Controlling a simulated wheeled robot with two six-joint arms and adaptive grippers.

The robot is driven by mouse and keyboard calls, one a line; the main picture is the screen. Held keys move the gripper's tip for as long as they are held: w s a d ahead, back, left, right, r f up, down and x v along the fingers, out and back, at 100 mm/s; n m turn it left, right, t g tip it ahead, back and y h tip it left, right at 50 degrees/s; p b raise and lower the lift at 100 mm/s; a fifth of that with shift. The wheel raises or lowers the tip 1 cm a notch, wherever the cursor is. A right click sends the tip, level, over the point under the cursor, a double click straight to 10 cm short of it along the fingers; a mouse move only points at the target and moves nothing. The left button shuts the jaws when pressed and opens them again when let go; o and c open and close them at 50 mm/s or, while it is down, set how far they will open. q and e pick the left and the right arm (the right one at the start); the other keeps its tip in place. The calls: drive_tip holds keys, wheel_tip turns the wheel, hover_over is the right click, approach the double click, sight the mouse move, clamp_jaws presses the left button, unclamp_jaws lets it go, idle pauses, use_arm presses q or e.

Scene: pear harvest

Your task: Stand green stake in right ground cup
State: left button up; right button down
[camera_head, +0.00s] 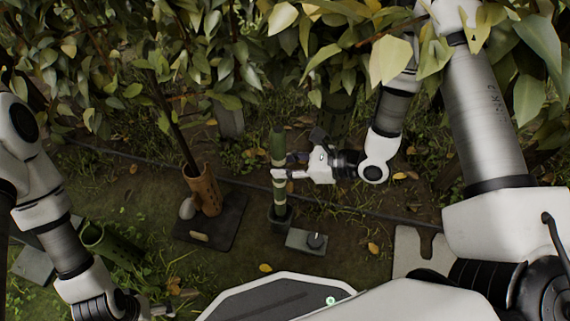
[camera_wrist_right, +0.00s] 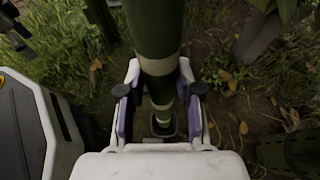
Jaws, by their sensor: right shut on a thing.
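The green stake (camera_head: 278,146) has pale bands and stands close to upright. My right gripper (camera_head: 281,173) is shut around its middle, coming from the right. The dark ground cup (camera_head: 280,218) is directly below, and the stake's lower end meets its mouth. In the right wrist view the stake (camera_wrist_right: 157,28) runs down between the fingers (camera_wrist_right: 160,95) to the cup's dark rim (camera_wrist_right: 163,133). I cannot tell how deep the end sits. My left gripper (camera_head: 152,309) is low at the bottom left, partly cut off, away from the stake.
A brown perforated tube (camera_head: 203,190) holds a thin trunk on a dark plate (camera_head: 225,232), left of the stake. A grey block with a dark knob (camera_head: 314,241) lies right of the cup. A green container (camera_head: 95,237) is at left. Leaves hang across the top.

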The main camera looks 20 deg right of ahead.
drive_tip(key=shift+f+b, duration=3.2)
drive_tip(key=shift+f, duration=1.05)
drive_tip(key=c, duration=0.7)
unclamp_jaws()
drive_tip(key=p, duration=0.6)
approach(285, 183)
wheel_tip(285, 183, down, 3)
drive_tip(key=w+a, duration=0.2)
